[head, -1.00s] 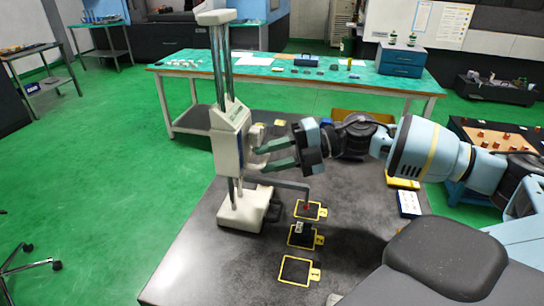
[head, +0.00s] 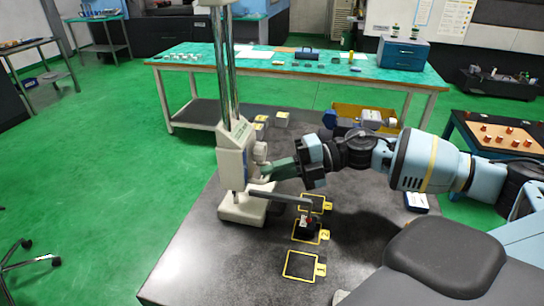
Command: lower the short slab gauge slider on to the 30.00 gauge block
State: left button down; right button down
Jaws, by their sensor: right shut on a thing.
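The slab gauge has a cream slider (head: 234,160) on twin upright columns, above a cream base (head: 243,209). A grey arm (head: 275,195) reaches right from the slider to a small red tip. The small pale gauge block (head: 305,218) stands in the yellow square marked 2. The tip is at or just above the block; contact is too small to tell, and I cannot read the block's size. My right gripper (head: 268,168) is shut on the knob-like part at the slider's right side. My left gripper is not in view.
The dark slab table (head: 210,265) has an empty square marked 1 (head: 300,266) in front and another square (head: 313,202) behind.

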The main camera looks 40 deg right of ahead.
jog(key=shift+s+f, duration=0.1)
jog(key=shift+f, duration=0.35)
jog(key=c, duration=1.5)
grip_release()
jog(key=shift+r, duration=0.1)
jog(key=shift+d, duration=0.1)
jog(key=v, duration=0.7)
jog(key=shift+d+p, duration=0.25)
jog(key=shift+p, duration=0.15)
jog(key=shift+s, duration=0.1)
